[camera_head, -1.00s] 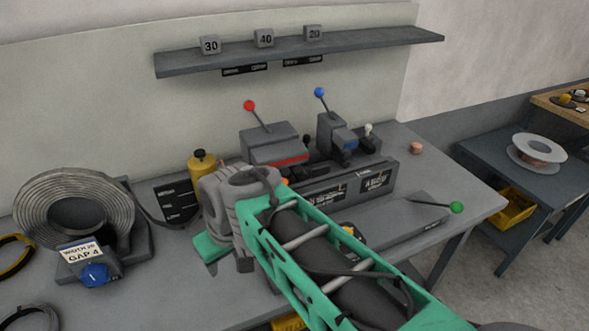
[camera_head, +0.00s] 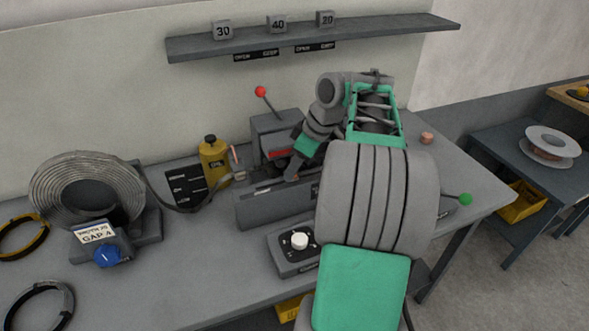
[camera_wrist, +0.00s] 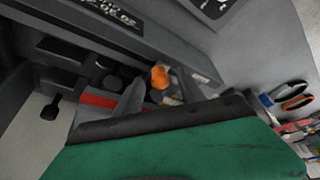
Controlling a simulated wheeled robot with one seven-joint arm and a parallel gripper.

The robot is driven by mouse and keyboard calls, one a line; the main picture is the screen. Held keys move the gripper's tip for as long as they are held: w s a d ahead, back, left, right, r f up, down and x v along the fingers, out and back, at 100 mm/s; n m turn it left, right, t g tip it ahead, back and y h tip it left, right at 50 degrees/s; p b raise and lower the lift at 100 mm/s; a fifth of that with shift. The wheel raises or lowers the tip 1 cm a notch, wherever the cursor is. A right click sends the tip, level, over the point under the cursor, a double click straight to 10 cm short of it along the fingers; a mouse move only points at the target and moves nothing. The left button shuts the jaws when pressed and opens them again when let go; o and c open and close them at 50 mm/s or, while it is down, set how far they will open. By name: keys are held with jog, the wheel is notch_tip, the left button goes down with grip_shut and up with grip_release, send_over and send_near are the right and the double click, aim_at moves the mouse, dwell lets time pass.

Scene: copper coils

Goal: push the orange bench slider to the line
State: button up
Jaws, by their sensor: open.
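An orange knob (camera_wrist: 160,77), which looks like the bench slider, shows in the wrist view just beyond and between the grey fingers of my gripper (camera_wrist: 157,92). The fingers are apart with nothing held; I cannot tell whether one touches the knob. In the head view my gripper (camera_head: 292,174) points down at the grey bench machine (camera_head: 268,208), close to its red-striped block. My arm hides the right part of the machine, and I cannot make out the orange slider there. No line can be clearly told; a small pale and yellowish patch lies below the knob in the wrist view.
A red-tipped lever (camera_head: 260,92) stands behind my gripper. A yellow can (camera_head: 213,160) and a wire coil (camera_head: 87,190) stand to the left. A control box with a white knob (camera_head: 299,241) sits in front. A shelf (camera_head: 190,47) runs above.

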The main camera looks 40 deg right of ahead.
jog(key=shift+a+f, duration=0.1)
jog(key=shift+f, duration=0.05)
jog(key=shift+c, duration=0.6)
grip_shut()
jog(key=shift+w, duration=0.1)
dwell(0.7)
